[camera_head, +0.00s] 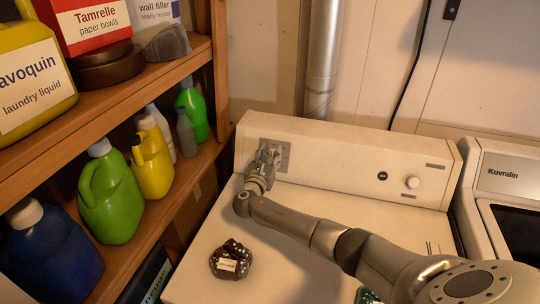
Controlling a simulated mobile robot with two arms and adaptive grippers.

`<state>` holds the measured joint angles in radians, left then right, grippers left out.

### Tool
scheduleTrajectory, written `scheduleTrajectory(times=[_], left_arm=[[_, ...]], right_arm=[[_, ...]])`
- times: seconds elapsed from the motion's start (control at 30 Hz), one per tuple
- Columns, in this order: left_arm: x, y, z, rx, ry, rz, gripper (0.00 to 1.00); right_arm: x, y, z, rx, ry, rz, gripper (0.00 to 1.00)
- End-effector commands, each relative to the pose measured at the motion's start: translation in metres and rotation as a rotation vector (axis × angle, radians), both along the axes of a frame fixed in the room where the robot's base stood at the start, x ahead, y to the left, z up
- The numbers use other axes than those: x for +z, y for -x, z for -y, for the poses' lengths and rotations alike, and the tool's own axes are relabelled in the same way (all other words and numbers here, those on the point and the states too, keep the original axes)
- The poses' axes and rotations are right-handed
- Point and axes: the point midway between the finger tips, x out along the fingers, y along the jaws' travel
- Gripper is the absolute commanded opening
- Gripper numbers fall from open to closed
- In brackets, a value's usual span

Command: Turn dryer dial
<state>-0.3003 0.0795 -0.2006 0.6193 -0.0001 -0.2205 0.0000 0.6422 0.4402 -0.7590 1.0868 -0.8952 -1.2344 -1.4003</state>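The white dryer has a raised control panel (340,160) along its back. A grey plate (285,163) sits on the panel's left part, and any dial on it is hidden behind my gripper. My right gripper (270,152) is at this plate, its fingers pointing at it. It is too small and too covered to tell whether the fingers are open, shut or touching a dial. A round pale knob (413,182) is on the panel's right part, away from my gripper, with a small black button (382,176) left of it. My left gripper is not in view.
A dark spotted object (230,262) with a label lies on the dryer top. My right arm crosses the top from the lower right. Wooden shelves (195,55) with bottles and boxes stand close on the left. A Kuvralin machine (502,173) stands at right.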

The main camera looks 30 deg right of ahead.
Motion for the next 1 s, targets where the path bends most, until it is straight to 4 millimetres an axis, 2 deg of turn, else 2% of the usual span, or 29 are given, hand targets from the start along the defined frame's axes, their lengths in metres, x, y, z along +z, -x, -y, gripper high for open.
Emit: scheduleTrajectory(times=[0.03, 0.27, 0.67, 1.0], left_arm=[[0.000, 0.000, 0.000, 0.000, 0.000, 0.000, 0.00], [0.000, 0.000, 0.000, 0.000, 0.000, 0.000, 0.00], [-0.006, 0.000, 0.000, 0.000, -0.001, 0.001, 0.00], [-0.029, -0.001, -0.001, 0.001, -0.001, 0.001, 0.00]], right_arm=[[0.000, 0.000, 0.000, 0.000, 0.000, 0.000, 0.28], [0.000, 0.000, 0.000, 0.000, 0.000, 0.000, 0.00], [-0.002, 0.001, -0.001, -0.017, -0.032, 0.036, 0.00], [-0.005, 0.004, 0.002, -0.104, -0.179, 0.207, 0.00]])
